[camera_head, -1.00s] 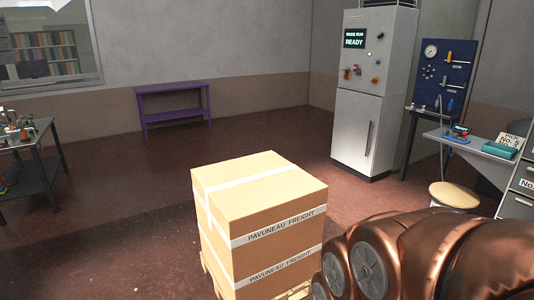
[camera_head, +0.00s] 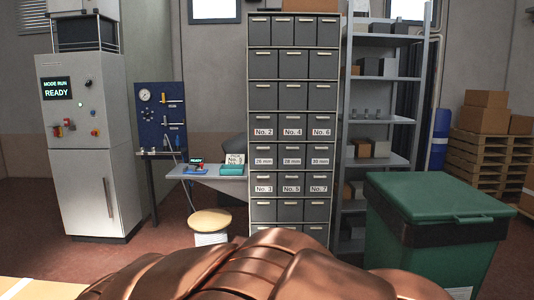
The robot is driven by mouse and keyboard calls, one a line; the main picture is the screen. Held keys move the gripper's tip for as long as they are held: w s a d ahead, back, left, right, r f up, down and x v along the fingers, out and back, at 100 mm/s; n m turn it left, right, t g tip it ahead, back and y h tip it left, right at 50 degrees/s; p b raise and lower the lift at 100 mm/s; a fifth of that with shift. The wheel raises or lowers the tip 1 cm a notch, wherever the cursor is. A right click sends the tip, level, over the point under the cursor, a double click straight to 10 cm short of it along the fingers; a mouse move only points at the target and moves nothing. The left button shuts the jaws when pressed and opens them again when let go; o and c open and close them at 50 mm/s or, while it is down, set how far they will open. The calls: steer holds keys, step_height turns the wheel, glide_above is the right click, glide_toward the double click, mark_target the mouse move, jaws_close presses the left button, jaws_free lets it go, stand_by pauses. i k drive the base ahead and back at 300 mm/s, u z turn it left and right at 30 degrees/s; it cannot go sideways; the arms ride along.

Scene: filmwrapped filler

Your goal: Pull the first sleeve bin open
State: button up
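One row carries labels No. 2 (camera_head: 264,132), No. 4 (camera_head: 293,132) and No. 6 (camera_head: 321,132). The row below has size labels in mm (camera_head: 292,161), too small to read surely. Below that are No. 3 (camera_head: 263,189), No. 5 (camera_head: 291,189) and No. 7 (camera_head: 318,189). No label names a sleeve bin legibly. My copper arm covers the bottom of the view and hides the cabinet's foot. My gripper is not visible.
A green lidded bin (camera_head: 440,240) stands at the front right, before a grey shelf rack (camera_head: 382,78). Left of the cabinet are a small desk (camera_head: 215,172), a round stool (camera_head: 210,222) and a grey machine (camera_head: 95,185) reading READY. A taped carton (camera_head: 45,290) is at the lower left.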

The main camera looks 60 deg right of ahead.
mark_target(260, 158)
steer(key=z, duration=2.6)
steer(key=i, duration=2.9)
steer(key=u, duration=2.3)
